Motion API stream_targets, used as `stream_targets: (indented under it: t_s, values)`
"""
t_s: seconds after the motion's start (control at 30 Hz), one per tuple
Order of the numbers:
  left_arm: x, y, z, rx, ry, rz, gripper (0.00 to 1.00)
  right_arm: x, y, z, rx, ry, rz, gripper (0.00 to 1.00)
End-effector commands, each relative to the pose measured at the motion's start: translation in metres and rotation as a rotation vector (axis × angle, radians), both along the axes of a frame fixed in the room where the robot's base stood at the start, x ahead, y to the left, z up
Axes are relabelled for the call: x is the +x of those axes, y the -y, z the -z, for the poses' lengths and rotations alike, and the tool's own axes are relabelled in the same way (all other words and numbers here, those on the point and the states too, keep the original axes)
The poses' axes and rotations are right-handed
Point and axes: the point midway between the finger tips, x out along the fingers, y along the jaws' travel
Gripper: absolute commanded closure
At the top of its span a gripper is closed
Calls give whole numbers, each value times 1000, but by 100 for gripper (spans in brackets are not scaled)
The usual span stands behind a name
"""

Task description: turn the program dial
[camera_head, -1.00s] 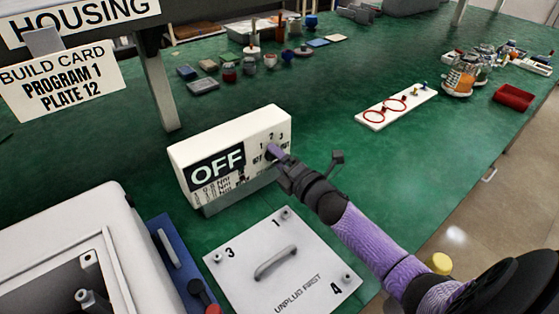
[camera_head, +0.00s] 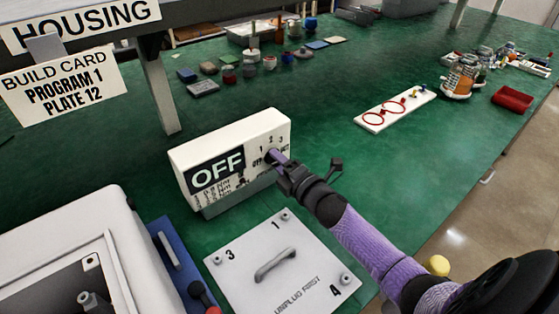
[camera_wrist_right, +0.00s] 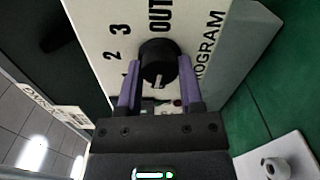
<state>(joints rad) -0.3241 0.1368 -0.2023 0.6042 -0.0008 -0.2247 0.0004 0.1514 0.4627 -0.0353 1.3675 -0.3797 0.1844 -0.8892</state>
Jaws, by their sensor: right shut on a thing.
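The program dial (camera_wrist_right: 158,62) is a black round knob on the face of a white control box (camera_head: 279,127). The box stands on the green table and shows a large OFF sign (camera_head: 217,173). The right wrist view shows the numbers 2 and 3, the word OUT and part of the word PROGRAM around the dial. My right gripper (camera_wrist_right: 160,85) has its two purple fingers on either side of the dial and is shut on it. In the head view my right gripper (camera_head: 280,160) hides most of the dial. My left gripper is not in view.
A build card (camera_head: 62,85) at upper left reads PROGRAM 1, PLATE 12. A white plate (camera_head: 235,265) with a handle lies in front of the box. A white housing (camera_head: 60,235) stands at lower left.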

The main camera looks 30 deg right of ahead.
Motion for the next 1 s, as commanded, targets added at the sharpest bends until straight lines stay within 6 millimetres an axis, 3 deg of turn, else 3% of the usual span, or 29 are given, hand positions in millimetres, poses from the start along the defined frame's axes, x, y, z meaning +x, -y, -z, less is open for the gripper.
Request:
stream_targets:
  t_s: [0.5,1.0]
  values:
    - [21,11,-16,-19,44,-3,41,0,0,-1,418,-35,0,100]
    - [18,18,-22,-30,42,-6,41,0,0,0,614,-50,0,100]
